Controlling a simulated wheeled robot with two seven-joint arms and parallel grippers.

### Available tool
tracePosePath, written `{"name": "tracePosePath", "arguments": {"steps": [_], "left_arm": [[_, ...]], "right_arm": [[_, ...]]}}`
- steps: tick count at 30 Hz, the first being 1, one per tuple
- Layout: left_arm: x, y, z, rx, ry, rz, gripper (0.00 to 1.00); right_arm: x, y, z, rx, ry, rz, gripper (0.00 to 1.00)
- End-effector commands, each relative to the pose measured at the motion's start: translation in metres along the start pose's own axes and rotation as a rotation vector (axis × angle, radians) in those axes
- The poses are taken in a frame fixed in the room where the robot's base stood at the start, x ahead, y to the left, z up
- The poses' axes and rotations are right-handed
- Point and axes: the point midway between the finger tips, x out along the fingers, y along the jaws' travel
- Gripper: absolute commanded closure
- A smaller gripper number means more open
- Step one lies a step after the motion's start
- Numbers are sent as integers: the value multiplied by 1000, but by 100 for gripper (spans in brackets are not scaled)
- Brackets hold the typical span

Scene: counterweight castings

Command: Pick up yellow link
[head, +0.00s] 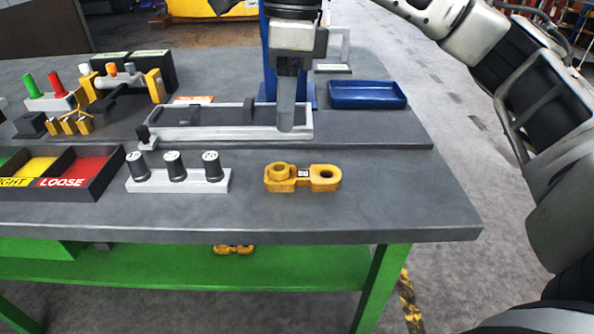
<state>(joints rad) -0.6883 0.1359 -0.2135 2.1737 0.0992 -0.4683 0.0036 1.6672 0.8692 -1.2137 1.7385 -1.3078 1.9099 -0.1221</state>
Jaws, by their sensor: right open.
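A yellow link (300,183) lies flat on the grey table top near its front edge, right of center. It has a round boss at its left end, a hole at its right end and a small white label in the middle. My right gripper (293,126) points down above the table, behind the link and apart from it. It is open and nothing shows in it. Seen side-on, its fingers overlap. A second yellow link (233,249) lies on the green shelf below, partly hidden by the table edge. My left gripper is out of view.
A pale block with black weights (214,181) stands left of the link. A long grey fixture (225,133) lies behind, with a blue tray (367,95) at back right. Sorting bins (85,188) stand at left. The table right of the link is clear.

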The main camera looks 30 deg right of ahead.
Motion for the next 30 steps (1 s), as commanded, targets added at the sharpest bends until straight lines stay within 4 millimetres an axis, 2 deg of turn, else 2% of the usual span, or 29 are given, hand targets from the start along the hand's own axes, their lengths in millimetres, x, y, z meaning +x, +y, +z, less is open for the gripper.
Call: {"name": "tracePosePath", "arguments": {"steps": [2, 5, 8, 13, 18, 21, 26, 30], "left_arm": [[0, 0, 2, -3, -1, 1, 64], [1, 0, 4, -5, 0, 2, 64], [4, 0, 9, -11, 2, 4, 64], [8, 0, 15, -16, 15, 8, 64], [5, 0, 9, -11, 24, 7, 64], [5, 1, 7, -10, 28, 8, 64], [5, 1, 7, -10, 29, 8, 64], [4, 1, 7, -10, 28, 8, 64]], "right_arm": [[-16, -10, -18, 35, 50, -65, 51], [-20, -15, -28, 55, 83, -98, 51], [-6, -17, -32, 59, 92, -102, 51], [33, -20, -35, 57, 90, -99, 51], [61, -24, -38, 58, 89, -102, 51], [73, -25, -38, 57, 88, -102, 51], [81, -26, -39, 56, 87, -103, 51], [98, -28, -44, 57, 88, -100, 51]]}}
